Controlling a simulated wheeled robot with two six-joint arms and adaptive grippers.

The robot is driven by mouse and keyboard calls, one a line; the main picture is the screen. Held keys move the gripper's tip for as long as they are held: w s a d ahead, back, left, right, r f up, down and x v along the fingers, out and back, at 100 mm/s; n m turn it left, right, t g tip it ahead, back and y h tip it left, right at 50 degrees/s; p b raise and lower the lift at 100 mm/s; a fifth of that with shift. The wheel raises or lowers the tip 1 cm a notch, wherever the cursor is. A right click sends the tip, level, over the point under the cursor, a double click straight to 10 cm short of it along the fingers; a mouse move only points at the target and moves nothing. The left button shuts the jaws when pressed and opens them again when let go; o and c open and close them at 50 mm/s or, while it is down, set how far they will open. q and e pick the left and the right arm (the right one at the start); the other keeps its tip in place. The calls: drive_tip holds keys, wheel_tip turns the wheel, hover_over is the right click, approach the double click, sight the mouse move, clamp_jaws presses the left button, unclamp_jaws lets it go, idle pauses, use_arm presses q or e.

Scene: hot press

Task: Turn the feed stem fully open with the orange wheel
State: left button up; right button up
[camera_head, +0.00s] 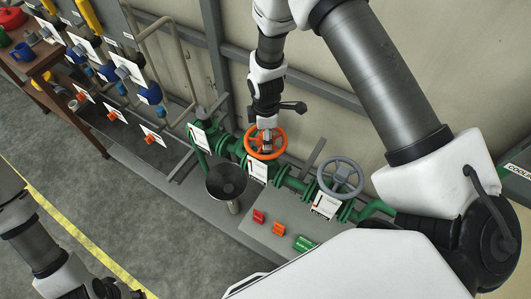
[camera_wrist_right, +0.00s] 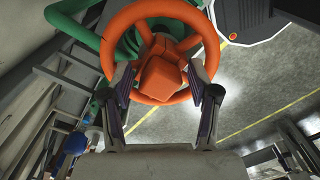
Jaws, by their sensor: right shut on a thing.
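The orange wheel (camera_head: 279,152) sits on the green feed pipe in the head view, near the middle. It fills the upper middle of the wrist view (camera_wrist_right: 113,38), with a blocky orange hub at its centre. My right gripper (camera_head: 266,147) reaches down onto the wheel from above. In the wrist view its two fingers (camera_wrist_right: 164,80) stand on either side of the hub, shut on the wheel; the exact contact is partly hidden. My left gripper (camera_head: 108,290) is at the bottom left edge of the head view, cut off by the frame, well away from the wheel.
A grey wheel (camera_head: 341,177) is on the same green pipe to the right. A dark funnel (camera_head: 227,180) stands in front of the pipe. Blue-handled fittings (camera_head: 150,93) line the wall at left. The floor at left is clear.

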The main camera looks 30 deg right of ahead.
drive_tip(key=o, duration=0.6)
drive_tip(key=shift+n, duration=0.4)
drive_tip(key=shift+r, duration=0.1)
wheel_tip(320, 180, up, 9)
drive_tip(key=shift+f, duration=0.1)
